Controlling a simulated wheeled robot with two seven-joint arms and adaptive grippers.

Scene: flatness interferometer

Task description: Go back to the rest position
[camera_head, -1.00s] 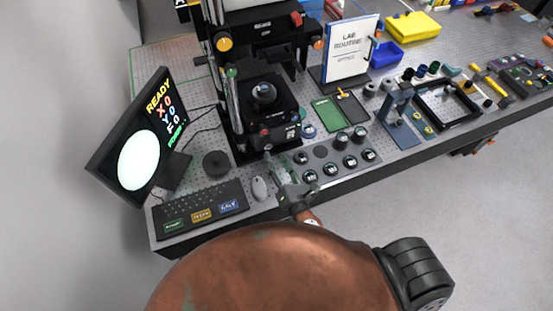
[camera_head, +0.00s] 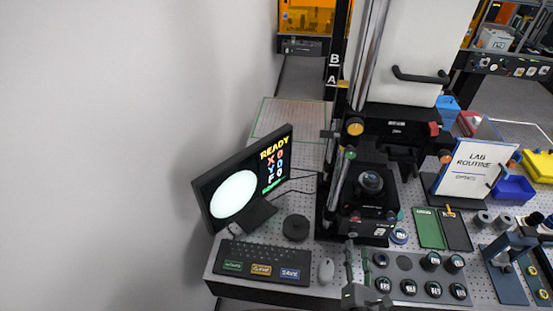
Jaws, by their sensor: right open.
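My right gripper (camera_head: 358,265) shows at the bottom edge, just right of the white mouse (camera_head: 326,270) and at the left side of the rack of round dark samples (camera_head: 405,263). Its two slim fingers point away from me and are apart, with nothing seen between them. The rest of that arm is cut off by the frame. The interferometer (camera_head: 372,205) stands behind the gripper, with a round part on its stage. My left gripper is not in view.
The monitor (camera_head: 233,195) reads READY; the keyboard (camera_head: 265,262) and a dark round knob (camera_head: 296,228) are near it. A LAB ROUTINE sign (camera_head: 475,170), green tray (camera_head: 429,230) and blue stand (camera_head: 503,270) are right.

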